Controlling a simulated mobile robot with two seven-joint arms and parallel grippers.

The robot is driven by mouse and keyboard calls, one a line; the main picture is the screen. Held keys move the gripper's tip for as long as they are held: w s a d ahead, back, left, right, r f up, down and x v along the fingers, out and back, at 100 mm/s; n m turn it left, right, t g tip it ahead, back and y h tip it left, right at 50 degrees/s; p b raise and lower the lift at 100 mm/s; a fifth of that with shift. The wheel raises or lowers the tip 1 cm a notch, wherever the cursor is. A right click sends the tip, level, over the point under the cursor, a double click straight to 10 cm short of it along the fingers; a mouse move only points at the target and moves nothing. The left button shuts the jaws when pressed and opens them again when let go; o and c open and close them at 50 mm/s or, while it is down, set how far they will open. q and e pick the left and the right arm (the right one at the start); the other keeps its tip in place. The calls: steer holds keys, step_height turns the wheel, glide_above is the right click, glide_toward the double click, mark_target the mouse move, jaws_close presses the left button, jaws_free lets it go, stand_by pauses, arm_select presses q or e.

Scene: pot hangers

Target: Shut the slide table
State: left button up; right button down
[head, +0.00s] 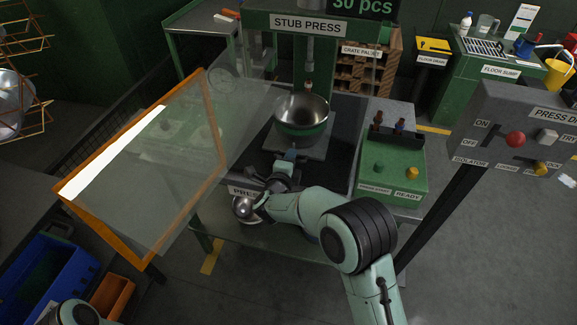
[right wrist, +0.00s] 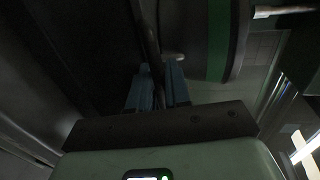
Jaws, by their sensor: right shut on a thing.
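The slide table (head: 318,152) is a grey plate on a dark bed under the stub press, pulled toward the front. A steel bowl with a green band (head: 301,128) sits on it. My right gripper (head: 287,157) is at the plate's front edge, just in front of the bowl. In the right wrist view its blue fingers (right wrist: 158,88) are closed on a dark bar (right wrist: 150,40), which looks like the slide table's handle. The bowl's green side (right wrist: 218,42) is close to the fingers there. The hold itself is partly hidden in the head view. My left gripper is out of view.
A clear guard panel with an orange frame (head: 150,180) stands open at the left. The press ram (head: 310,50) hangs above and behind the bowl. A green control box (head: 392,165) stands at the right. A steel ball-like object (head: 243,208) is below the front edge.

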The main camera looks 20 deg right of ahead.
steer(key=shift+w+d+r, duration=0.1)
steer(key=shift+d+r, duration=0.05)
steer(key=shift+r, duration=0.05)
steer(key=c, duration=1.3)
jaws_free()
steer(key=shift+o, duration=0.2)
steer(key=shift+w+f, duration=0.15)
steer(key=shift+f, duration=0.2)
steer(key=f+p+v, duration=0.3)
steer(key=p+v, duration=0.1)
steer(key=v, duration=2.5)
step_height(320, 180, down, 15)
steer(key=d+n+g+y+p, duration=0.2)
steer(key=n+y, duration=0.3)
steer(key=n, duration=0.4)
steer(key=shift+s+d+g, duration=0.4)
steer(key=shift+s+g, duration=0.05)
steer(key=shift+g, duration=0.45)
